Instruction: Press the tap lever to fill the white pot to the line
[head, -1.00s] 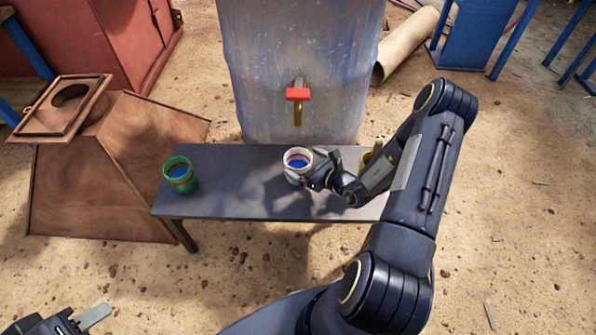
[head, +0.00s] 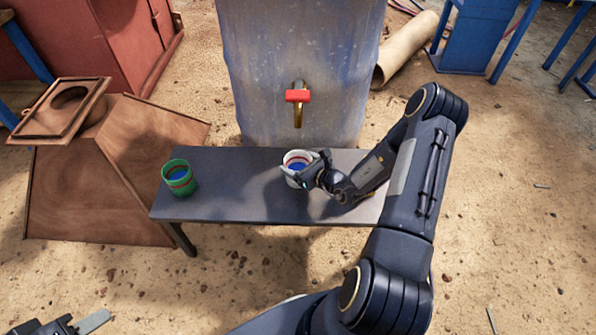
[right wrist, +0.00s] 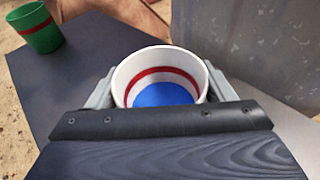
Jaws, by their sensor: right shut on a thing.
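The white pot (head: 297,161) stands on the dark bench below the tap, with blue liquid inside and a red line around its inner wall. In the right wrist view the white pot (right wrist: 160,72) sits between the fingers, and the liquid surface is below the red line. My right gripper (head: 305,176) is shut on the pot from the front right. The tap (head: 298,115) has a red lever (head: 298,96) and sits on the large grey-blue barrel, above the pot. No stream of water shows. My left gripper (head: 78,325) is at the bottom left corner, mostly cut off, away from the bench.
A green pot (head: 179,178) with blue liquid and a red line stands at the bench's left end. The bench (head: 235,195) is clear between the pots. The barrel (head: 300,50) rises behind it. A brown wooden hopper (head: 100,175) stands at left.

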